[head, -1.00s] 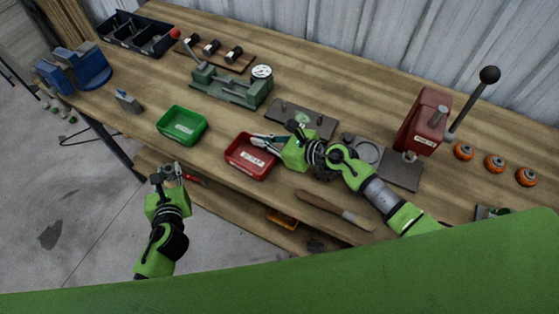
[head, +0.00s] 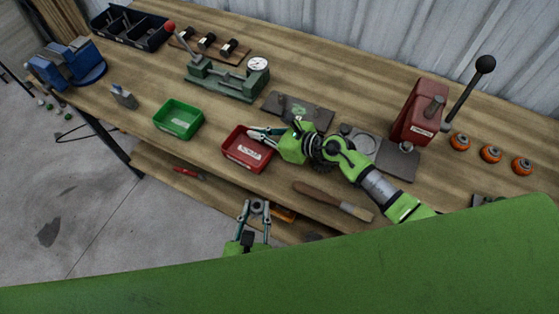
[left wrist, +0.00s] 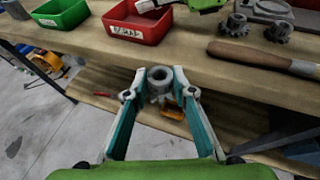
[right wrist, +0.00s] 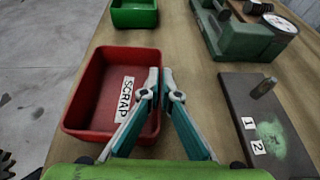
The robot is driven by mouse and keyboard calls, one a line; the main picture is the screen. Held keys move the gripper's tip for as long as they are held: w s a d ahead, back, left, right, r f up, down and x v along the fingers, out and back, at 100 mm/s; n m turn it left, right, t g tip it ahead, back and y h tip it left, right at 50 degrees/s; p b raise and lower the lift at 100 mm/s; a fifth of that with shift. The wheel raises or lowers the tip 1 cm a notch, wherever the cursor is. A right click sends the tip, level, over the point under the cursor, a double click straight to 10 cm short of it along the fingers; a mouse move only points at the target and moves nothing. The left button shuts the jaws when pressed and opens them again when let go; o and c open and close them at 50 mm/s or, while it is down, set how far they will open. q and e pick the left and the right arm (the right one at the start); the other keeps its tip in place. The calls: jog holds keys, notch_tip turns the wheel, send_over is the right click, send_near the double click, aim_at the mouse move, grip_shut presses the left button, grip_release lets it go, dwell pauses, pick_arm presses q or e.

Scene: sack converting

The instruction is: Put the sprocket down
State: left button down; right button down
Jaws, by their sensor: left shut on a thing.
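The sprocket (left wrist: 158,82), a small grey toothed part with a round hub, is held between the fingertips of my left gripper (left wrist: 158,90). In the head view my left gripper (head: 256,208) is in front of the bench's front edge, below the red bin, and the sprocket (head: 257,205) shows small between its fingers. My right gripper (right wrist: 160,85) has its fingertips nearly together with nothing seen between them, above the red bin's side. In the head view my right gripper (head: 257,133) is over that bin.
The red bin (head: 232,157) is labelled SCRAP and looks empty. A green bin (head: 160,119) stands left of it. Two toothed parts (left wrist: 235,25) (left wrist: 279,32) lie on the bench. A marked plate (right wrist: 240,105) with a post lies right of the red bin. A brush (head: 330,200) lies near the front edge.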

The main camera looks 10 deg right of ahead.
aim_at(281, 172)
pick_arm(q)
jog(key=w+d, duration=0.3)
jog(key=w, duration=0.1)
jog(key=w+d, duration=0.2)
jog(key=w, duration=0.1)
jog(key=w+d, duration=0.3)
jog(key=w, duration=0.1)
jog(key=shift+w+d, duration=0.3)
jog(key=shift+w, duration=0.05)
jog(key=shift+f, duration=0.15)
jog(key=shift+a, duration=0.1)
jog(key=c, duration=2)
grip_release()
jog(key=shift+f, duration=0.15)
